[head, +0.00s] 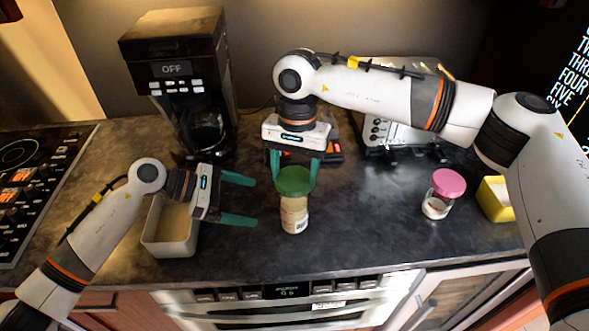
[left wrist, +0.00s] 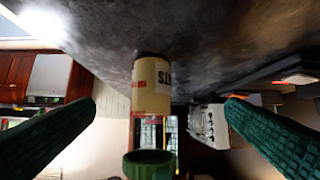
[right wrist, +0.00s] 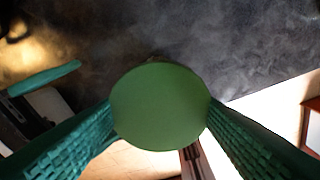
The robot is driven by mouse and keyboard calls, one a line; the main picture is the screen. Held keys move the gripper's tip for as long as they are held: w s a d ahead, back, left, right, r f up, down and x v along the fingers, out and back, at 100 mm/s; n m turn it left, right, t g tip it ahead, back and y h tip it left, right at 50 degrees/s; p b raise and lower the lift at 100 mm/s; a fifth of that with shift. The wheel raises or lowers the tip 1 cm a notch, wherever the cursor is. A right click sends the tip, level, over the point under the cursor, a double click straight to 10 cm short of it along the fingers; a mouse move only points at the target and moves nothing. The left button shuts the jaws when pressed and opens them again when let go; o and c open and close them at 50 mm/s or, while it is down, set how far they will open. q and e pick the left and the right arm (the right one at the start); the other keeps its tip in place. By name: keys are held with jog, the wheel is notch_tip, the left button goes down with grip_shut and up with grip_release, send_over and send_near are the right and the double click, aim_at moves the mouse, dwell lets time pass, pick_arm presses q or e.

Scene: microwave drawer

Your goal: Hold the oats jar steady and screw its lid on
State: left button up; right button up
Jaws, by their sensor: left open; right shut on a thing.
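The oats jar (head: 294,217) stands upright on the dark counter, with beige contents and a label. Its green lid (head: 293,181) is over the top, and my right gripper (head: 294,172) is shut on it from above. In the right wrist view the lid (right wrist: 158,105) fills the space between the fingers. In the left wrist view, background shows between the jar body (left wrist: 151,90) and the lid (left wrist: 148,165); I cannot tell whether that is a gap or clear glass. My left gripper (head: 255,200) is open, left of the jar, fingers pointing at it, not touching.
A beige container (head: 151,240) stands below my left wrist. A coffee maker (head: 185,95) and toaster (head: 395,140) are at the back. A pink-lidded jar (head: 437,207) and yellow container (head: 497,205) are to the right. The counter between the oats jar and pink-lidded jar is clear.

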aim_at(289, 214)
pick_arm(q)
jog(key=shift+s+d+f+m+g, duration=0.3)
jog(key=shift+s+d, duration=0.1)
jog(key=shift+d, duration=0.25)
jog(key=shift+x, duration=4.75)
jog(key=shift+f, duration=0.1)
jog(key=shift+a, duration=0.1)
jog(key=c, duration=1.1)
